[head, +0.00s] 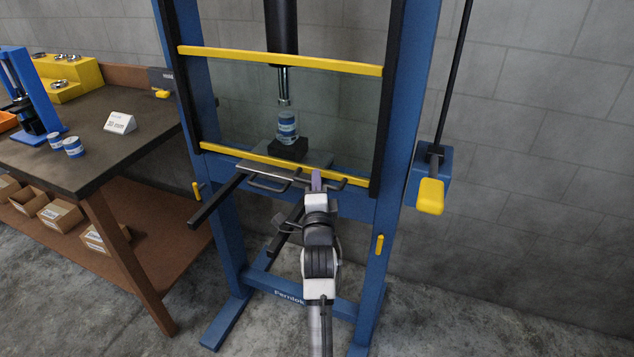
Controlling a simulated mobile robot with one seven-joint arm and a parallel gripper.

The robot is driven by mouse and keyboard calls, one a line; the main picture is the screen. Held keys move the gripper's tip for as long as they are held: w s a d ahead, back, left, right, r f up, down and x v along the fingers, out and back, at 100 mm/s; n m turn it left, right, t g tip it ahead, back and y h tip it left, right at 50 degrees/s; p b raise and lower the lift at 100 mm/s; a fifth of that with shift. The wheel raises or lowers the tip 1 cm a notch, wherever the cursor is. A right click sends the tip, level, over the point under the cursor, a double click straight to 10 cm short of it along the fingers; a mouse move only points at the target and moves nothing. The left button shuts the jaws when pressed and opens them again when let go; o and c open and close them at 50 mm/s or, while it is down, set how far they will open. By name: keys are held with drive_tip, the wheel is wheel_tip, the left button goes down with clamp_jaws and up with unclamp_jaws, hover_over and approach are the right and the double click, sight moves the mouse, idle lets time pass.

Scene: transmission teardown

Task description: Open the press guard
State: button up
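The press guard (345,110) is a clear panel between dark side rails. It has a yellow upper bar (280,61) and a yellow lower bar (235,155). It hangs down in front of the blue press frame (405,110), with its lower bar near table height. My gripper (317,180) is at the lower bar, right of its middle, and seems close to it. I cannot tell whether it touches the bar. Its fingers show edge-on as a purplish strip, so their opening is unclear.
Behind the guard, a blue-and-white can-like part (287,127) stands on a dark block (288,150) under the ram (283,88). A yellow-handled lever (430,196) is on the right. A workbench (95,150) stands at left. Floor at right is clear.

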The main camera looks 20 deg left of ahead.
clamp_jaws()
